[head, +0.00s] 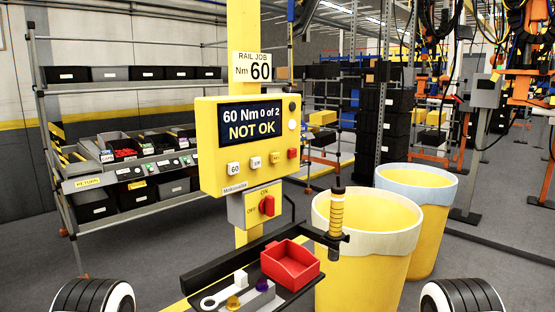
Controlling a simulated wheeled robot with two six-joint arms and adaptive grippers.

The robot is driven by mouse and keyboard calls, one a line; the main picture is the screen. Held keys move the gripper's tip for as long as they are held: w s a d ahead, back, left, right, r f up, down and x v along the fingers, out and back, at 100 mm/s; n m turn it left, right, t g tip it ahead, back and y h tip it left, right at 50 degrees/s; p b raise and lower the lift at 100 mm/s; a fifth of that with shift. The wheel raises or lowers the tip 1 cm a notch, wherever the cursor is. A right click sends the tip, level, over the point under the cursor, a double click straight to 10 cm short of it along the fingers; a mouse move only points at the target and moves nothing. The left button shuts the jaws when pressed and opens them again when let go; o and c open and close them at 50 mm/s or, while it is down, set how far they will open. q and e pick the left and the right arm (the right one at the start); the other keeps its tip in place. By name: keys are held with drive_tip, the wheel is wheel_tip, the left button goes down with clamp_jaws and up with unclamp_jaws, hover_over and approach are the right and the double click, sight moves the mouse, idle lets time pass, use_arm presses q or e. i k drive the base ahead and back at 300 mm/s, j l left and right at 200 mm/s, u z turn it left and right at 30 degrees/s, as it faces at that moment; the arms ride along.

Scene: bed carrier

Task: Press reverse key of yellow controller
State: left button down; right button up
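The yellow controller (208,150) is mounted on a yellow post in the middle of the head view. Its dark screen (252,123) reads "60 Nm 0 of 2 NOT OK". Below the screen is a row of keys: a white key marked 60 (233,168), another white key (256,162), a yellow key (276,158) and a red key (292,153). The small lettering on the yellow key is hard to read, so I cannot tell for sure which key is reverse. A black knob and a white button sit right of the screen. Neither of my grippers is in view.
A grey switch box with a red knob (267,206) hangs below the controller. A dark tray holding a red bin (291,264), a wrench and small parts juts out in front. An upright tool (337,212) and two yellow barrels (366,245) stand right. Shelving is at left.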

sight(275, 157)
drive_tip(key=l+z, duration=0.4)
drive_tip(key=i+l+z, duration=0.15)
drive_tip(key=l+z, duration=0.2)
